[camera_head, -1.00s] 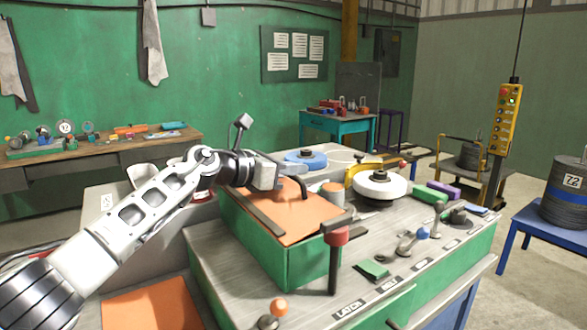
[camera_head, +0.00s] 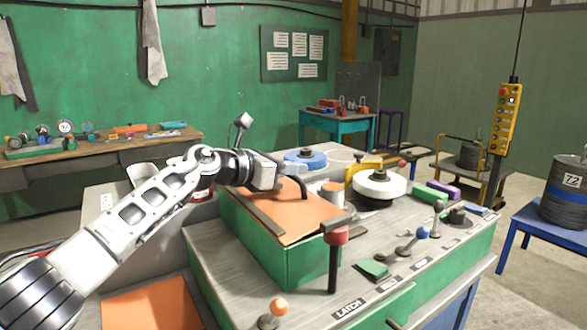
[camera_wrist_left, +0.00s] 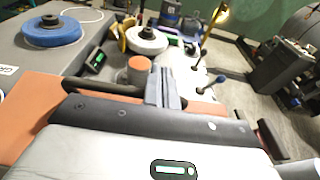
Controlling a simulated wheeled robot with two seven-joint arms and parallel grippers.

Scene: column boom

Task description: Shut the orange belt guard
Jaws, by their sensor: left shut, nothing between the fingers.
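The orange belt guard (camera_head: 285,212) lies across the top of a green box (camera_head: 305,262) on the machine bench, looking level. A black bar handle (camera_head: 296,186) stands up from its far part. My left gripper (camera_head: 279,178) is over the far left part of the guard, beside the handle. In the left wrist view its fingers (camera_wrist_left: 163,88) are together and empty, at the dark handle bar (camera_wrist_left: 105,88); I cannot tell whether they touch it. The orange surface (camera_wrist_left: 35,108) shows behind the wrist. My right gripper is out of view.
A red-topped post (camera_head: 335,238) stands at the box's near right corner. A blue disc (camera_head: 305,159), a white disc (camera_head: 379,185) and a grey lever (camera_head: 438,217) are on the bench. An orange-knobbed lever (camera_head: 278,307) stands at the front, near the LATCH label (camera_head: 349,308).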

